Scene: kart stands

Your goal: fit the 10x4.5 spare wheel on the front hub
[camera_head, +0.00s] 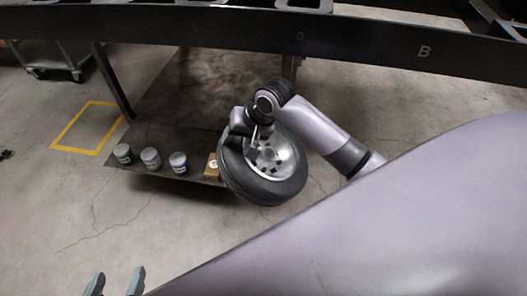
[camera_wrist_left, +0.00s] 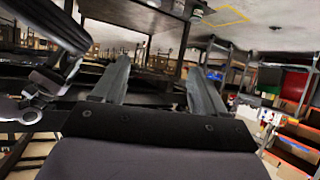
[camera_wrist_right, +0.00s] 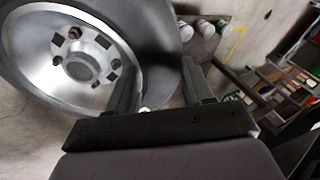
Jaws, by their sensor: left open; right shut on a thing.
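The spare wheel (camera_head: 275,160), a black tyre on a silver rim, is held up in the head view beside the low shelf. My right gripper (camera_head: 254,143) is shut on its near upper-left side. In the right wrist view the wheel (camera_wrist_right: 75,62) fills the upper left, and its tyre runs between the fingers of my right gripper (camera_wrist_right: 160,85). Any size marking is too small to read. My left gripper (camera_head: 115,283) is open and empty at the bottom left; it also shows in the left wrist view (camera_wrist_left: 158,80). I cannot make out the front hub.
A low dark shelf (camera_head: 165,142) carries several paint cans (camera_head: 151,158) and a small brown box (camera_head: 212,166). A dark beam marked B (camera_head: 400,48) crosses the top. A wheeled cart (camera_head: 50,55) stands far left.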

